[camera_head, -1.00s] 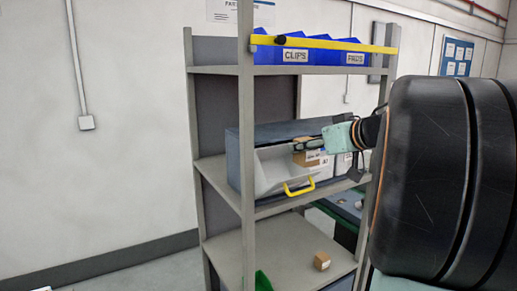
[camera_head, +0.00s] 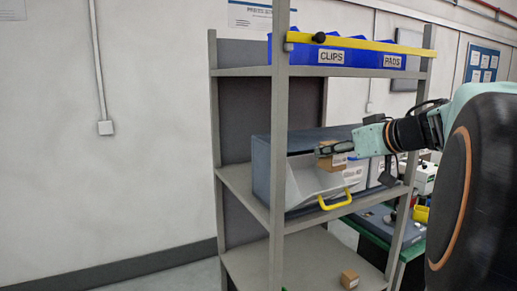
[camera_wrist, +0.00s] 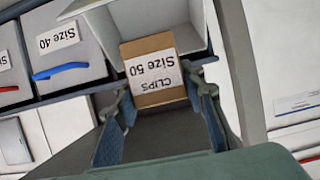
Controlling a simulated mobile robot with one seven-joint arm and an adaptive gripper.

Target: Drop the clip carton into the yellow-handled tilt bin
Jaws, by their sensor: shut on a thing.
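The clip carton (camera_head: 333,162) is a small brown box. In the wrist view its white label on the carton (camera_wrist: 152,72) reads "CLIPS Size 50", upside down. My gripper (camera_head: 322,151) is shut on it; in the wrist view the fingers of my gripper (camera_wrist: 160,92) flank its near end. The tilt bin (camera_head: 308,184) is pale grey, tipped open at the front of a grey cabinet, with a yellow handle (camera_head: 335,200). The carton is at the right part of its opening; whether it touches the bin is unclear. The bin's pale interior (camera_wrist: 195,22) shows behind the carton in the wrist view.
The cabinet (camera_head: 262,172) stands on the middle shelf, behind a rack post (camera_head: 279,120). Blue bins (camera_head: 350,57) with a yellow bar are on the shelf above. Another small box (camera_head: 349,280) lies on the lower shelf. A closed "Size 40" bin (camera_wrist: 65,50) has a blue handle.

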